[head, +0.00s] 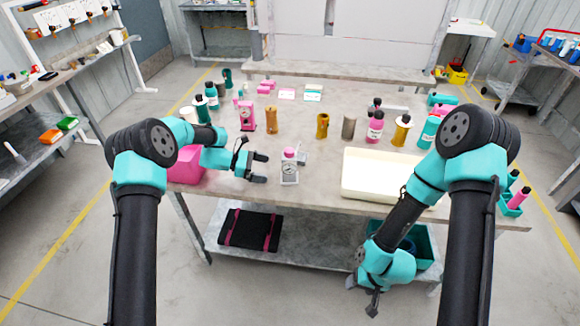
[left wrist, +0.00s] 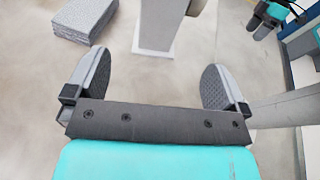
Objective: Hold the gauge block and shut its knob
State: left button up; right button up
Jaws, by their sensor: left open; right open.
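The gauge block (head: 289,176) is a small silver-grey block with a round dial on its front. It stands upright near the front edge of the table. A pink knob (head: 289,152) sits on its top, and a grey part sticks out to its right. My left gripper (head: 261,168) is open just left of the block, fingers pointing at it, with a small gap. In the left wrist view, the open fingers (left wrist: 157,66) hold nothing. A pale grey part stands beyond them, and I cannot tell what it is. My right gripper (head: 373,302) is open and empty, low in front of the table.
A cream tray (head: 364,196) lies right of the block. A pink box (head: 186,168) is behind my left arm. Several bottles and cylinders stand farther back, including a pink gauge-like unit (head: 246,116) and a brown cylinder (head: 271,120). The table between them and the block is clear.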

aim_at(286, 173)
pick_arm(q)
jog(key=shift+x, duration=4.55)
jog(key=shift+c, duration=0.4)
jog(key=c, duration=1.1)
